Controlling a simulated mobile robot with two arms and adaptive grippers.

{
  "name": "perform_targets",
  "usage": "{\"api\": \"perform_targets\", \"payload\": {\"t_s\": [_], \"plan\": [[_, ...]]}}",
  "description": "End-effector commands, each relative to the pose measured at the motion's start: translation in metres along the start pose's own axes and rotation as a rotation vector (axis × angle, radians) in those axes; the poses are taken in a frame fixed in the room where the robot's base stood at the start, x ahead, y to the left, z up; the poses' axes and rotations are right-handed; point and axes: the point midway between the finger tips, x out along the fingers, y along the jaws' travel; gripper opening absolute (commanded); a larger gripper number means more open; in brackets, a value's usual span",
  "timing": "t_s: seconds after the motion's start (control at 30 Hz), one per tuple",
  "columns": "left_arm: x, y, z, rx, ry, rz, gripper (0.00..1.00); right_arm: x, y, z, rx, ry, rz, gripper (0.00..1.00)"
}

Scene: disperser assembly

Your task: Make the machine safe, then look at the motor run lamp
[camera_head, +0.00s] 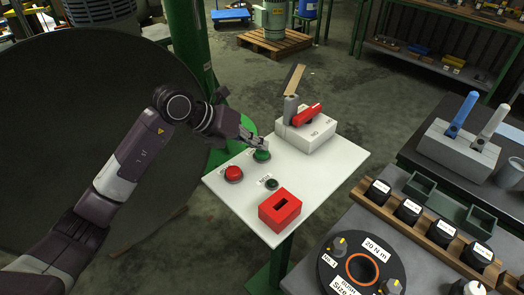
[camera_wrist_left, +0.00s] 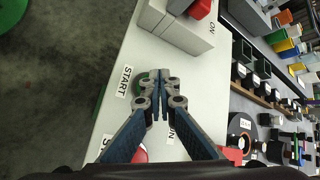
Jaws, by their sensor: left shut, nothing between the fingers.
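My left gripper (camera_head: 262,146) is shut and empty, its tips right over the green START button (camera_head: 262,155) on the white panel (camera_head: 225,190). In the left wrist view the closed fingertips (camera_wrist_left: 160,80) partly cover that button (camera_wrist_left: 144,82); I cannot tell whether they touch it. A red mushroom button (camera_head: 233,174) sits to its left. A small dark green lamp (camera_head: 272,184) sits nearer the front and looks unlit; the fingers hide it in the wrist view. A grey switch box (camera_head: 308,138) with a red handle (camera_head: 306,115) stands at the panel's back. My right gripper is not in view.
A red slotted box (camera_head: 280,212) stands at the panel's front corner. A green column (camera_head: 190,45) stands behind my left arm. A bench with a wooden rack (camera_head: 425,222) lies to the right.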

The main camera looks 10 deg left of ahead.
Motion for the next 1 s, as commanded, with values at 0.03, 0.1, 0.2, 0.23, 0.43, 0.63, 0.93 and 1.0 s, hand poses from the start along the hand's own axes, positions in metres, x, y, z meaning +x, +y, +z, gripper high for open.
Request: {"api": "perform_targets", "payload": {"t_s": [0.03,0.1,0.2,0.23,0.43,0.63,0.93,1.0], "plan": [[0.0013,0.0010,-0.0014,0.000,0.002,0.001,0.00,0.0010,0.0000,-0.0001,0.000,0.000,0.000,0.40],[0.0019,0.0014,-0.0020,-0.001,0.002,0.001,0.00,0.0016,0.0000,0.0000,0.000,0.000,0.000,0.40],[0.0029,0.0021,-0.0027,-0.001,0.003,0.001,0.00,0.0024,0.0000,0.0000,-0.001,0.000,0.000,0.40],[0.0032,0.0023,-0.0030,-0.001,0.003,0.001,0.00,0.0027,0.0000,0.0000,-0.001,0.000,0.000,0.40],[0.0050,0.0036,-0.0044,-0.001,0.004,0.001,0.00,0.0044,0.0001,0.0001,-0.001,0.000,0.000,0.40],[0.0068,0.0049,-0.0059,-0.001,0.004,0.001,0.00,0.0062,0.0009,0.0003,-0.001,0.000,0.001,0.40],[0.0096,0.0069,-0.0081,-0.001,0.005,0.001,0.00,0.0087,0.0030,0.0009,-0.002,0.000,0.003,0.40],[0.0102,0.0074,-0.0086,-0.001,0.005,0.001,0.00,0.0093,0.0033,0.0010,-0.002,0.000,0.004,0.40]]}}
